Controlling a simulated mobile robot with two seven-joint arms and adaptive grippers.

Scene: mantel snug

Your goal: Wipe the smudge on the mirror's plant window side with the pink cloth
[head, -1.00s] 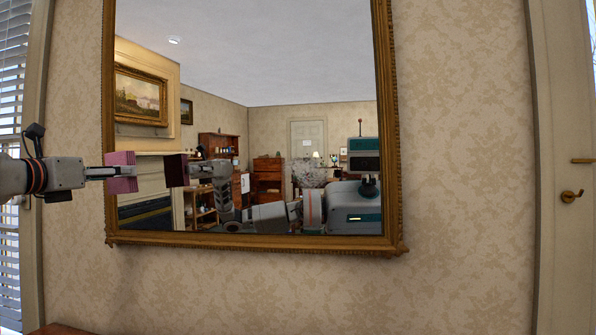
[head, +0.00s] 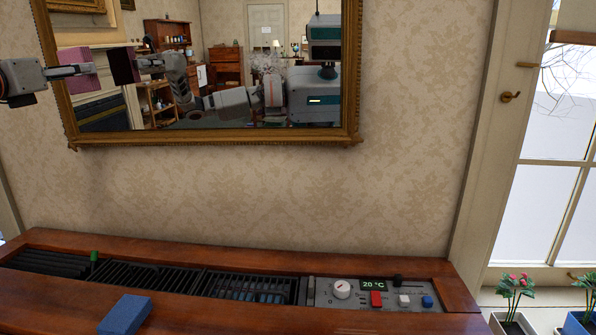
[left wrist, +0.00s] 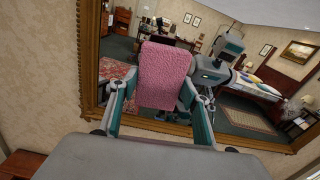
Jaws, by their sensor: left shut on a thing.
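The gold-framed mirror (head: 210,141) hangs on the wall, its upper part cut off in the head view. A pale grey, speckled smudge (head: 268,63) shows on the right part of the glass, the side toward the glazed door with plants. My left gripper (head: 86,69) is shut on the pink cloth (head: 77,82), in front of the left part of the mirror. The cloth's dark reflection shows just right of it, with a gap between. In the left wrist view, the cloth (left wrist: 163,75) sits between the fingers. My right gripper is not in view.
A wooden console (head: 200,254) with dark grilles and a control panel (head: 375,295) stands below the mirror. A blue block (head: 125,314) lies on its front edge. Potted plants (head: 514,292) stand at the right by the glazed door (head: 550,205). The wall between is bare.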

